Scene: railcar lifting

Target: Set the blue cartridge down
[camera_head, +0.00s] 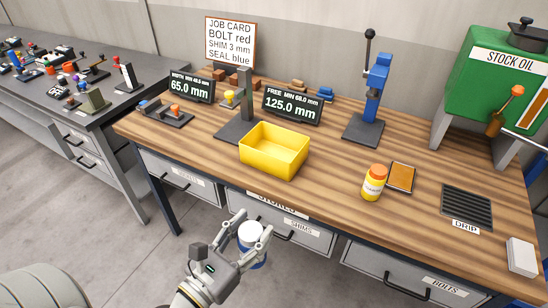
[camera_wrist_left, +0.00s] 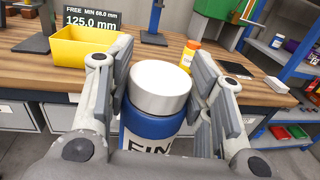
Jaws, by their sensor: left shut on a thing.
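The blue cartridge (camera_wrist_left: 150,118) has a white cap and dark lettering on a white label. My left gripper (camera_head: 252,234) is shut on it and holds it upright, in front of the workbench's front edge in the head view. In the left wrist view the fingers of my left gripper (camera_wrist_left: 160,85) stand on either side of the cartridge. Its lower part is hidden by the gripper and the picture's edge. The wooden workbench (camera_head: 330,205) lies beyond it. My right gripper is not in view.
A yellow bin (camera_head: 274,152) stands near the bench's front. An orange-capped bottle (camera_head: 374,183), a small orange-topped tray (camera_head: 401,178), a drip grate (camera_head: 467,206) and a white block (camera_head: 521,256) are to the right. A blue press (camera_head: 371,100) stands behind. Bare wood lies right of the bin.

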